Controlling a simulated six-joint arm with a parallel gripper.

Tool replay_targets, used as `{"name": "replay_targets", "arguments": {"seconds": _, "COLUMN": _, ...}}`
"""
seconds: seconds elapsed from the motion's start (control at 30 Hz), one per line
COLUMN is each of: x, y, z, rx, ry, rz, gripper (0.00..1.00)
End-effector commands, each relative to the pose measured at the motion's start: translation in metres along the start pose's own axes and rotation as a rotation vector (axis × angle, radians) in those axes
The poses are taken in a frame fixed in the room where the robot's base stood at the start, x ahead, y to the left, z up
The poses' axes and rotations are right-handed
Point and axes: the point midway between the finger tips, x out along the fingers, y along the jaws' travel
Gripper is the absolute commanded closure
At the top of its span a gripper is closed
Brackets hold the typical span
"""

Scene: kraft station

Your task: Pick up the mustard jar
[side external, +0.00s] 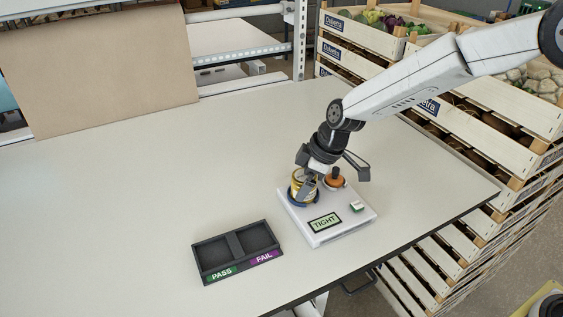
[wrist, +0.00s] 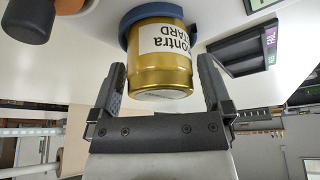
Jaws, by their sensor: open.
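The mustard jar (side external: 298,190) is gold with a white label and sits in a blue ring holder (side external: 293,203) on a white test device (side external: 321,233).
The device has a display reading TIGHT (side external: 324,222), a white-green button (side external: 357,206) and an orange-black knob (side external: 334,179) close beside the jar. A black two-compartment tray (side external: 235,246), marked PASS and FAIL, is empty. Vegetable crates (side external: 460,150) stand beyond the table edge. The left table is clear.

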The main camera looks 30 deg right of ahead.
Motion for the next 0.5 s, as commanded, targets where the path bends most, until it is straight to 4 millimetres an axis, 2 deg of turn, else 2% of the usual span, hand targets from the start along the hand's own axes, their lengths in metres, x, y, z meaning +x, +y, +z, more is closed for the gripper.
{"name": "replay_targets", "arguments": {"seconds": 0.5, "x": 0.0015, "y": 0.0002, "z": 0.0000, "rx": 0.000, "ry": 0.000, "rz": 0.001, "gripper": 0.00}}
